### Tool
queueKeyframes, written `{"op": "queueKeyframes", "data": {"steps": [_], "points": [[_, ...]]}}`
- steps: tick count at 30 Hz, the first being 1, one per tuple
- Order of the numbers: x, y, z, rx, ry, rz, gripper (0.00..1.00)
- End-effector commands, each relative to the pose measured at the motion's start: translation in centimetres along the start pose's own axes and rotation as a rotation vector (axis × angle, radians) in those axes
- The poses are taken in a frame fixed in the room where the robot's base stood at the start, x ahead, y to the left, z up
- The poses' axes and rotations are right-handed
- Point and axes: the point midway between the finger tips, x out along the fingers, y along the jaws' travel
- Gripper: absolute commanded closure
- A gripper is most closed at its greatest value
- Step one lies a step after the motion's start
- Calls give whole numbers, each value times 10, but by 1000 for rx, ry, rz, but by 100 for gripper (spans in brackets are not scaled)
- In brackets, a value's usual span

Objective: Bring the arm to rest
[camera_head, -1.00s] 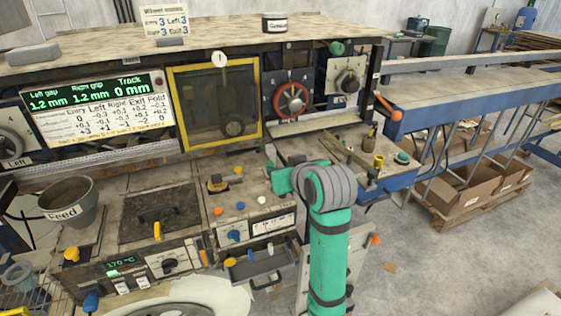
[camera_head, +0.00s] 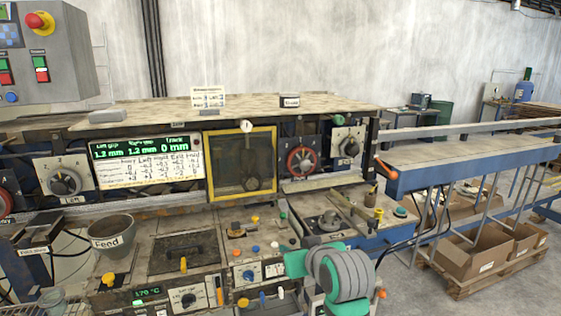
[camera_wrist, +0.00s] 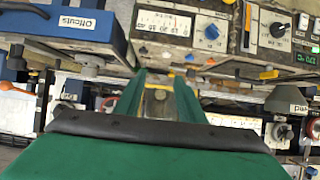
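My arm (camera_head: 340,272), green with a grey ringed joint, shows at the bottom of the head view in front of the machine's right side. My gripper is not distinguishable there. In the wrist view, the green parts of my gripper (camera_wrist: 158,98) reach forward from the dark-edged green cover. A narrow gap shows between them, with something yellowish and grey in or behind it. I cannot tell whether that is held. The machine's front panels lie beyond, seen upside down or tilted.
The machine bench carries a display (camera_head: 146,150), a yellow-framed window (camera_head: 241,165), a red handwheel (camera_head: 300,160) and a Feed hopper (camera_head: 110,235). Cardboard boxes (camera_head: 470,255) stand under the conveyor at right.

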Motion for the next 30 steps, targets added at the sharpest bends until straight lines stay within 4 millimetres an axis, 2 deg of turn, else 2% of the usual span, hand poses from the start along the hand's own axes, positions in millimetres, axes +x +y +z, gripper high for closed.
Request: {"op": "queueKeyframes", "data": {"steps": [8,17,23,30], "points": [[13,-5,21,34,17,-3,64],[32,-14,59,93,49,-1,64],[48,-26,106,156,79,10,64],[59,-47,180,238,122,44,64]]}}
